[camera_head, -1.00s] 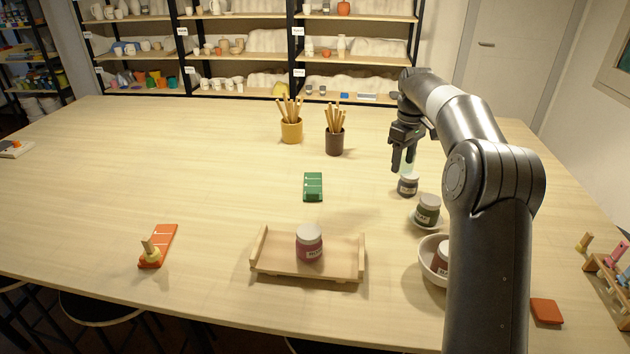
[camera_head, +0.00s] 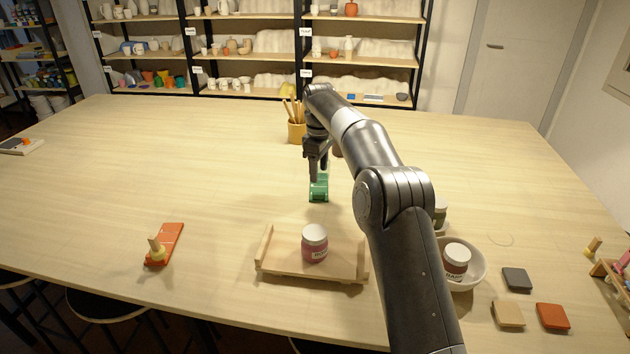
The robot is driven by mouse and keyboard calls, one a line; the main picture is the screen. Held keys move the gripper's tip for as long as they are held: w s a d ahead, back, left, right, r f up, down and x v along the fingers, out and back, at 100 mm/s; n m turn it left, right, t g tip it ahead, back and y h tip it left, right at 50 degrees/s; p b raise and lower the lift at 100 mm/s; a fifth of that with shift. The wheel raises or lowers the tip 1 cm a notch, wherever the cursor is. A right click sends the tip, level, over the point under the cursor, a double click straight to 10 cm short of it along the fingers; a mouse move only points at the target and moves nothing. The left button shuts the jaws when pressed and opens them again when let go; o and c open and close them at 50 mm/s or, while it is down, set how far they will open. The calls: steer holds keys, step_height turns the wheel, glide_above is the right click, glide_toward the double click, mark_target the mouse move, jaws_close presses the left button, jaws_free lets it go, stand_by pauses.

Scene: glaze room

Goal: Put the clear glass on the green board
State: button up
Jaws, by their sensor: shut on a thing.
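The small green board (camera_head: 318,197) lies flat on the table, a little above the middle of the picture. My gripper (camera_head: 318,177) is over the board's far part and is shut on the clear glass (camera_head: 321,184). The glass is see-through and hard to make out against the green. I cannot tell whether its base touches the board or is just above it. My gripper hides the board's far edge.
A wooden tray (camera_head: 290,265) with a pink jar (camera_head: 314,244) stands in front. A white bowl (camera_head: 478,270) holds a jar (camera_head: 456,259). A yellow pot (camera_head: 297,132) of sticks stands behind my gripper. An orange board (camera_head: 172,238) lies left. The table's left middle is clear.

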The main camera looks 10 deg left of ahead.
steer(key=shift+w+a+f, duration=0.1)
steer(key=shift+a+f, duration=0.25)
steer(key=shift+a, duration=0.3)
steer(key=shift+f, duration=2)
steer(key=shift+f, duration=0.1)
steer(key=o, duration=1.1)
steer(key=shift+c, duration=0.2)
step_height(320, 180, up, 10)
steer(key=shift+w+r, duration=0.1)
steer(key=shift+r, duration=0.9)
steer(key=shift+d+r, duration=0.1)
steer(key=shift+r, duration=0.05)
